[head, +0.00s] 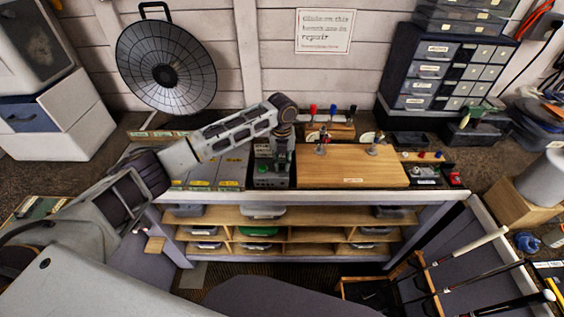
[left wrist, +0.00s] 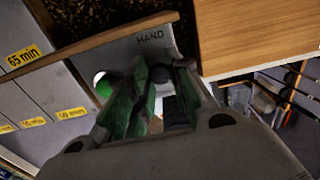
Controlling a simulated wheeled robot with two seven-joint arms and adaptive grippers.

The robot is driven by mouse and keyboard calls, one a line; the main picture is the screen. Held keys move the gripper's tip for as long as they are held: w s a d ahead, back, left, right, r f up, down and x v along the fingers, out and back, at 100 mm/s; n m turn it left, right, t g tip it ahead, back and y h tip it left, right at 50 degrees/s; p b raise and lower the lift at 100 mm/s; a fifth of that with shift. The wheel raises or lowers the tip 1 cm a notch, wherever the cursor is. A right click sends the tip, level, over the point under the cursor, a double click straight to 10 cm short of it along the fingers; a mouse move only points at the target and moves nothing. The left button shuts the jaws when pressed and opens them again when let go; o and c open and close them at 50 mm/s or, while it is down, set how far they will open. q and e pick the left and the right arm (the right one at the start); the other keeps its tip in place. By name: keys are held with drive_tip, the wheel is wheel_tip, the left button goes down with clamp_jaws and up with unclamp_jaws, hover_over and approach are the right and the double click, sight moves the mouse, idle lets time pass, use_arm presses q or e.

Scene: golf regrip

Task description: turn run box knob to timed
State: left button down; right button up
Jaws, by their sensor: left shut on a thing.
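The run box (head: 272,181) is a small grey box on the bench, between the grey labelled blocks and the wooden board. In the left wrist view its pale panel (left wrist: 170,50) shows the word HAND and a round green part (left wrist: 103,84) beside the fingers. My left gripper (head: 279,160) reaches down over the box. In the left wrist view its green-padded fingers (left wrist: 150,100) are closed in on the knob at the panel. The knob is mostly hidden between the fingers, so its pointer and setting cannot be read. My right gripper is in neither view.
Grey blocks (head: 205,172) with yellow minute labels stand left of the box. A wooden board (head: 350,168) with small clamps lies close on its right. A rack with red, blue and black tops (head: 330,130) stands behind. Drawers (head: 445,75) stand at the back right.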

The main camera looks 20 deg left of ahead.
sight(282, 165)
use_arm(q)
drive_tip(key=m, duration=0.4)
drive_tip(key=shift+m, duration=2.5)
drive_tip(key=shift+r, duration=0.1)
drive_tip(key=c, duration=1.3)
unclamp_jaws()
drive_tip(key=shift+r, duration=5.95)
